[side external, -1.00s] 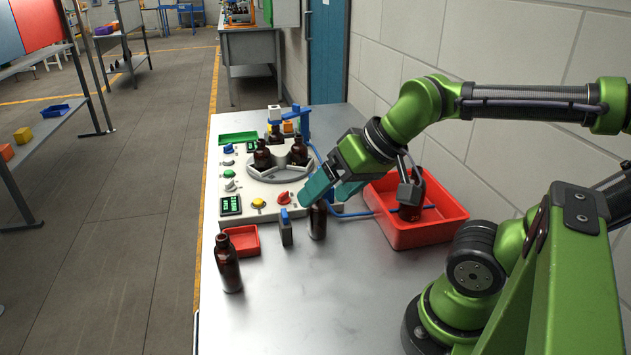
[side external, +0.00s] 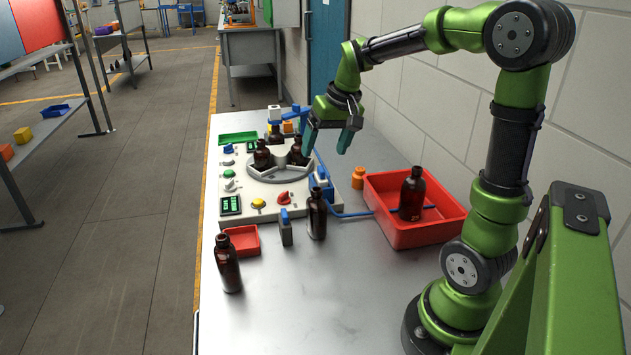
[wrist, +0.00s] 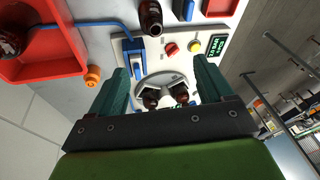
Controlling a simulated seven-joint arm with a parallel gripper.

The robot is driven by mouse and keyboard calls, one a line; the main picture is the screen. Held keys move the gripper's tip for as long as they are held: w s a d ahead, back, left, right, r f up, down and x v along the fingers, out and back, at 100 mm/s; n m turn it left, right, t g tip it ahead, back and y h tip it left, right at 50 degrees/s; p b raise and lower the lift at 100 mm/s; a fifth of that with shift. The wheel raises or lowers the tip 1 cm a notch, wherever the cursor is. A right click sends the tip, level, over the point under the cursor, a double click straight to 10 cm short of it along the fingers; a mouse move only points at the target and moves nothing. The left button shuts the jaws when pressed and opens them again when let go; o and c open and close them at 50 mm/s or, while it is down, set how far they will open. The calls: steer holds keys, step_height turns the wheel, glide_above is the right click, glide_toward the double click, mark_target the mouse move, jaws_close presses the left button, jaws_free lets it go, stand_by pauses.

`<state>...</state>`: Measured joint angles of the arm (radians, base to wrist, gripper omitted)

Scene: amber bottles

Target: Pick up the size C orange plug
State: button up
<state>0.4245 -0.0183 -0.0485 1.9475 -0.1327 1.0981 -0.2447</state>
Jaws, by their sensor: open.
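A small orange plug (side external: 358,178) stands on the metal table, just left of the red tray's back corner. It also shows in the wrist view (wrist: 93,76), left of my fingers. No size letter is readable on it. Another small orange piece (side external: 288,127) is at the back of the white machine; I cannot tell whether it is a plug. My gripper (side external: 328,143) is open and empty, raised above the right side of the machine, up and left of the orange plug. In the wrist view my fingers (wrist: 162,78) are wide apart with nothing between them.
The red tray (side external: 441,235) holds an upright amber bottle (side external: 412,194). Amber bottles (side external: 317,215) (side external: 228,264) stand on the table near a small red bin (side external: 243,241). The white machine (side external: 272,207) carries several bottles in a round holder.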

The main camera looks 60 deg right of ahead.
steer(key=w+d+f+g, duration=0.2)
steer(key=d+f, duration=0.1)
steer(key=d, duration=0.7)
steer(key=n+g, duration=0.2)
steer(key=n, duration=0.3)
glide_above(360, 168)
step_height(360, 168, down, 2)
steer(key=f, duration=0.1)
steer(key=shift+n, duration=0.3)
step_height(360, 168, down, 16)
steer(key=shift+a, duration=0.15)
steer(key=shift+c, duration=0.3)
steer(key=shift+r, duration=0.1)
steer(key=c, duration=1.1)
